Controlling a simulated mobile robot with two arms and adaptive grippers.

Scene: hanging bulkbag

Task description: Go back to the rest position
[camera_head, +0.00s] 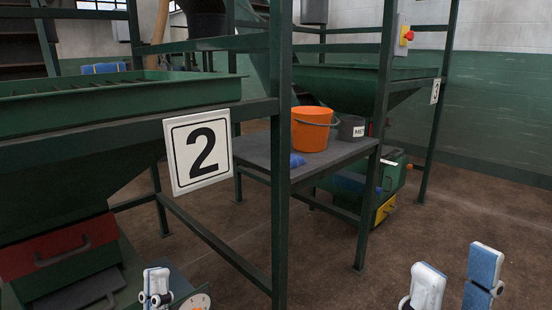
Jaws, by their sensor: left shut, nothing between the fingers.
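My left gripper (157,273) shows at the bottom left, small and cut off by the lower edge. It is shut and empty, in front of the green machine on the left. My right gripper (458,260) is at the bottom right with its two white and blue fingers well apart. It is open, with only brown floor seen between the fingers. The wrists and arms of both grippers are out of the picture.
A green hopper frame (281,180) with a number 2 sign (198,150) stands close on the left. An orange bucket (310,134) and a grey pot (350,128) stand on a dark table (262,150). The floor (440,220) at the right is clear.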

